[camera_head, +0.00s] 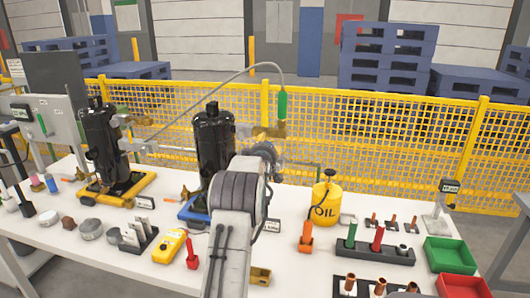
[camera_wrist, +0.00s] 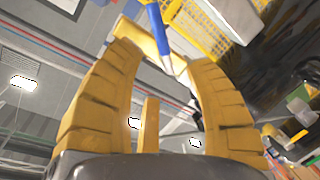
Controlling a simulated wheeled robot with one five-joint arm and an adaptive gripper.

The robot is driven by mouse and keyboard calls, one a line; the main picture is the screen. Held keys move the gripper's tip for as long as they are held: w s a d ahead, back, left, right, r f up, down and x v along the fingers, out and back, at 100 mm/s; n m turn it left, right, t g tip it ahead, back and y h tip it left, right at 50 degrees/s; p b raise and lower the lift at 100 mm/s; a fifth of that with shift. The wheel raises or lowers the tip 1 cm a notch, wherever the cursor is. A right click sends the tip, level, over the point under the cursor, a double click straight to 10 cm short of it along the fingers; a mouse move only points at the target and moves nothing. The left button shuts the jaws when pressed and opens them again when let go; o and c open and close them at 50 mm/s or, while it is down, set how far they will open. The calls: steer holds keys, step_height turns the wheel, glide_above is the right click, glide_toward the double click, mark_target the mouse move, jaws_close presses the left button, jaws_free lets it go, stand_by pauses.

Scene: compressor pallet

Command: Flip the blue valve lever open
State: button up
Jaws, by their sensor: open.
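In the wrist view, my gripper (camera_wrist: 160,52) is open, its two ribbed yellow fingers spread apart. A slim blue bar with a pale metal end, which looks like the blue valve lever (camera_wrist: 157,30), shows at the top between the fingertips. I cannot tell whether it touches either finger. In the head view I cannot make out the blue lever, and my arm hides part of the bench. A brass fitting (camera_head: 269,131) sits just above my arm, below a green hose end (camera_head: 282,105). The black compressor (camera_head: 214,140) on a blue base stands left of my arm.
Another black compressor (camera_head: 101,145) on a yellow base stands further left. A yellow oil can (camera_head: 326,203), a black rack (camera_head: 372,249) and green and red bins (camera_head: 450,255) are on the right. A yellow mesh fence (camera_head: 400,135) runs behind the white bench.

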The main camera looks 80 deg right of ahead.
steer(key=shift+v, duration=2.35)
steer(key=shift+f, duration=0.1)
steer(key=shift+c, duration=0.4)
